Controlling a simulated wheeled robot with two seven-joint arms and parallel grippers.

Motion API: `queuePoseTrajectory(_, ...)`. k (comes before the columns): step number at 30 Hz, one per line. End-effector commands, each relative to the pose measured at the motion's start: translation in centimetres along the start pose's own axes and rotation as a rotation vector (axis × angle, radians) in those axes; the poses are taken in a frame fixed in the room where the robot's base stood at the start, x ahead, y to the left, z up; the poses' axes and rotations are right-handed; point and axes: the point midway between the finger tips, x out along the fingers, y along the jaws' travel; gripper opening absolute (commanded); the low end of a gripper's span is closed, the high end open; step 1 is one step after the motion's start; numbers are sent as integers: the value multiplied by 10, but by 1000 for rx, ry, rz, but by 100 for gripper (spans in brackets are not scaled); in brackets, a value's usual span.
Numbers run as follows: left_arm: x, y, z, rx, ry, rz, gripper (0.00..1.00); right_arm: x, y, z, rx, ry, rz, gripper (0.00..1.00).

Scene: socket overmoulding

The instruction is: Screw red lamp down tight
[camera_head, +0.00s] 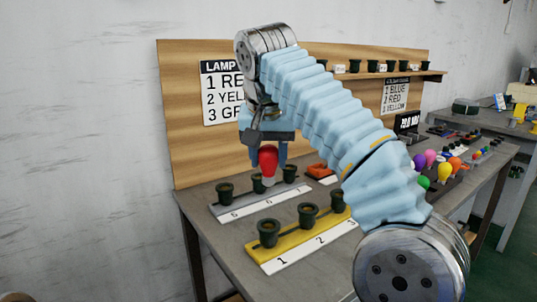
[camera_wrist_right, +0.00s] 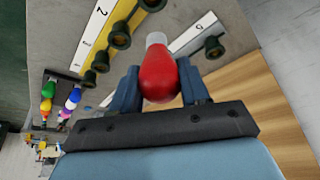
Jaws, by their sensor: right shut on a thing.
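The red lamp (camera_head: 268,160) is held bulb-up, metal base down, between the fingers of my right gripper (camera_head: 267,150). In the right wrist view the red bulb (camera_wrist_right: 159,78) sits between both fingers, and its pale base (camera_wrist_right: 156,39) shows bare, seemingly outside any socket. In the head view the lamp overlaps the middle socket (camera_head: 258,184) of the grey strip (camera_head: 236,206), labelled 5, 6, 7. I cannot tell exactly how high above it the base is. My left gripper is not in view.
The yellow strip (camera_head: 273,251) with sockets 1, 2, 3 lies in front of the grey one. An orange-red item (camera_head: 319,171) lies to the right. Several coloured lamps (camera_head: 430,158) stand further right. A wooden board (camera_head: 185,110) with order signs rises behind.

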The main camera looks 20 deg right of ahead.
Motion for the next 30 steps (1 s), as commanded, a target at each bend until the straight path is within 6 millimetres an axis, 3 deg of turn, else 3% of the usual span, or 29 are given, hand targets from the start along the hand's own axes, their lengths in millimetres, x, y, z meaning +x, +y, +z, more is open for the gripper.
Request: queuePoseTrajectory(30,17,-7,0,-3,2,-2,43,20,0,8,1,0,0,11)
